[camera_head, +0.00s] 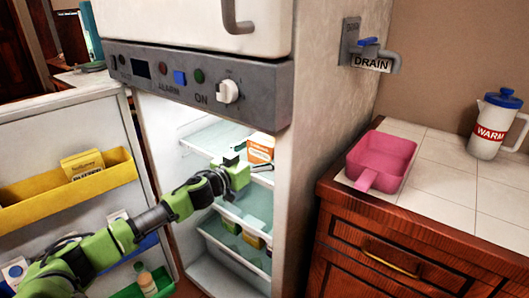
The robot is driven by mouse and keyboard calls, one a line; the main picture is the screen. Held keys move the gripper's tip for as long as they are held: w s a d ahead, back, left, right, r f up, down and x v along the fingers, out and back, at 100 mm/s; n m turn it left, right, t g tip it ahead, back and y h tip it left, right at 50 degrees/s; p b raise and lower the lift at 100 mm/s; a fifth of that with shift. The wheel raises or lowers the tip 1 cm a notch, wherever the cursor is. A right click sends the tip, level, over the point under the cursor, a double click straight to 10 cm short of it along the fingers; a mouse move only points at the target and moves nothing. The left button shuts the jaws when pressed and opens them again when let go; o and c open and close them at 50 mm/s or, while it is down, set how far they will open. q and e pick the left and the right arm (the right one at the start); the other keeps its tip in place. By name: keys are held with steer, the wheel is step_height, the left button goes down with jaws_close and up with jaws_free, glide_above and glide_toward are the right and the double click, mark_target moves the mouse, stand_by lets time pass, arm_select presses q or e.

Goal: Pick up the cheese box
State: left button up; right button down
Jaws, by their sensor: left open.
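The fridge stands open. An orange and white box (261,147) is on its upper shelf; it may be the cheese box, but I cannot read its label. My left gripper (251,160) is open, inside the fridge right at this box. One finger is at the box's left and the other at its lower front. I cannot tell whether they touch it. A yellow-orange box (83,164) with dark print stands in the door's yellow bin. My right gripper is not in view.
The fridge door (70,125) is swung open at left, with bins holding cartons and a bottle. Lower glass shelves (232,252) hold several small containers. The fridge's right wall is close to my gripper. A counter at right holds a pink pan (381,158) and a white jug (494,124).

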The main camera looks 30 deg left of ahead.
arm_select(q)
steer(key=shift+w+d, duration=0.1)
steer(key=shift+w, duration=0.6)
steer(key=c, duration=1.4)
steer(key=shift+o, duration=0.2)
steer(key=shift+r, duration=0.15)
